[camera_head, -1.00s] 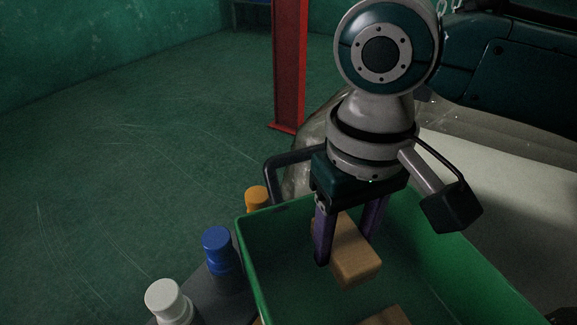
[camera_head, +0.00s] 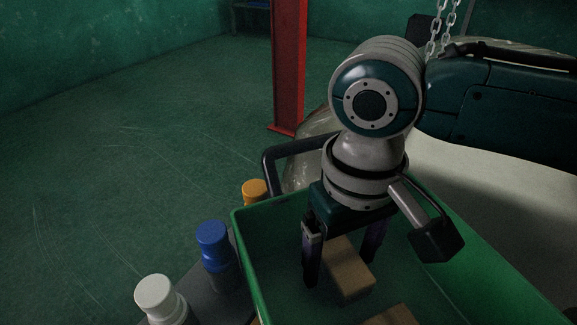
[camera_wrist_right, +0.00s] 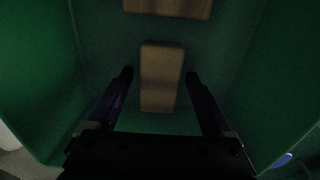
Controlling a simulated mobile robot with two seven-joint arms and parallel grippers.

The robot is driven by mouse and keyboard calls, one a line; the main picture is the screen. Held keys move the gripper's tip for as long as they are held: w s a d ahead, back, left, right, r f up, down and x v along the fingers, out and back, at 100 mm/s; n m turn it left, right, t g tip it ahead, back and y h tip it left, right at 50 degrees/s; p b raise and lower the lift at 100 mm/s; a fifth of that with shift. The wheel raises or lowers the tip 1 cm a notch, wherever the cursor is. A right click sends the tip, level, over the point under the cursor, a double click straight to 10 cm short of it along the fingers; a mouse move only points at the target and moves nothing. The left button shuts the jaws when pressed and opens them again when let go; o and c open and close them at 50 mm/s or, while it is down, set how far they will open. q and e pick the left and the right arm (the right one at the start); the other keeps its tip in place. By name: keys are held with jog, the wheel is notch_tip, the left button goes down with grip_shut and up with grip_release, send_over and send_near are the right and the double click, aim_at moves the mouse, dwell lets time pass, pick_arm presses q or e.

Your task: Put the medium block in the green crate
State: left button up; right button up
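A light wooden block (camera_head: 347,272) lies low inside the green crate (camera_head: 243,262), between the fingers of my right gripper (camera_head: 342,262). I take it for the medium block; its size is hard to judge. In the right wrist view the block (camera_wrist_right: 160,78) has a gap on each side to the fingertips of the open right gripper (camera_wrist_right: 158,77). A second wooden block (camera_head: 392,317) is in the crate nearer to me, cut off by the frame edge; it also shows at the top of the wrist view (camera_wrist_right: 170,7). My left gripper is out of view.
Bottles with white (camera_head: 155,292), blue (camera_head: 212,238) and orange (camera_head: 255,191) caps stand left of the crate on a dark surface (camera_head: 222,303). A red post (camera_head: 288,70) rises behind. The crate walls stand close around my right gripper.

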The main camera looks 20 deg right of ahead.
aim_at(341, 257)
jog(key=shift+r, duration=0.1)
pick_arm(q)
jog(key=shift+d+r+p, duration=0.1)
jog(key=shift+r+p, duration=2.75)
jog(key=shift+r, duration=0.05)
pick_arm(e)
notch_tip(341, 257, up, 12)
